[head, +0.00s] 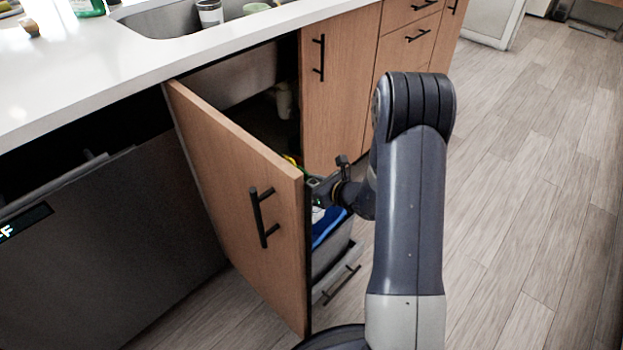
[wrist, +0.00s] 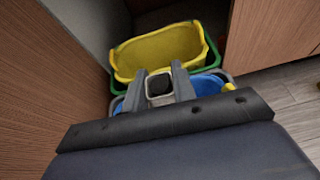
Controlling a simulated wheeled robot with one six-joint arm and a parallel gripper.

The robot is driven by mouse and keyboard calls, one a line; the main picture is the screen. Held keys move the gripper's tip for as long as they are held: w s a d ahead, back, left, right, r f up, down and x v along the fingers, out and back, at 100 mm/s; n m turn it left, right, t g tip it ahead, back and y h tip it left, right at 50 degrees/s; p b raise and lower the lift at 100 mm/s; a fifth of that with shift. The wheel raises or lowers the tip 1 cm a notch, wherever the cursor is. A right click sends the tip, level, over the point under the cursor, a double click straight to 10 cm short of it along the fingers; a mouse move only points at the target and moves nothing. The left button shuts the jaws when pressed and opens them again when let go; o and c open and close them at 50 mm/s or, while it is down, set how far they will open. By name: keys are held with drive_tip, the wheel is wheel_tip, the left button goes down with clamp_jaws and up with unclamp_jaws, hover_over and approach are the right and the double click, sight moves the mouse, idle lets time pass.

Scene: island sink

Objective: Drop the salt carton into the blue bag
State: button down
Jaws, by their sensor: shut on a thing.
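In the wrist view my gripper (wrist: 160,84) is shut on the salt carton (wrist: 159,88), seen end-on as a pale, rounded square with a dark middle. The blue bag (wrist: 208,86) lines a grey-rimmed bin under the gripper; blue shows on both sides of the fingers. The carton overlaps the bag in this view, and its height above the bag is unclear. In the head view my gripper (head: 322,186) is beside the open cabinet door's edge, and the blue bag (head: 328,230) shows below it. The carton is not clearly visible there.
A yellow bag (wrist: 160,50) in a green bin (wrist: 122,55) stands right behind the blue one. The open wooden door (head: 230,190) stands close on the left of my gripper. A cabinet front (head: 338,90) is on the right. Floor to the right is clear.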

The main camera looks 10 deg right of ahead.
drive_tip(key=shift+f, duration=0.5)
drive_tip(key=c, duration=1.1)
unclamp_jaws()
drive_tip(key=p+v, duration=0.2)
drive_tip(key=v, duration=0.8)
drive_tip(key=shift+s+d+r, duration=0.15)
drive_tip(key=shift+s+r, duration=0.05)
drive_tip(key=shift+s, duration=0.15)
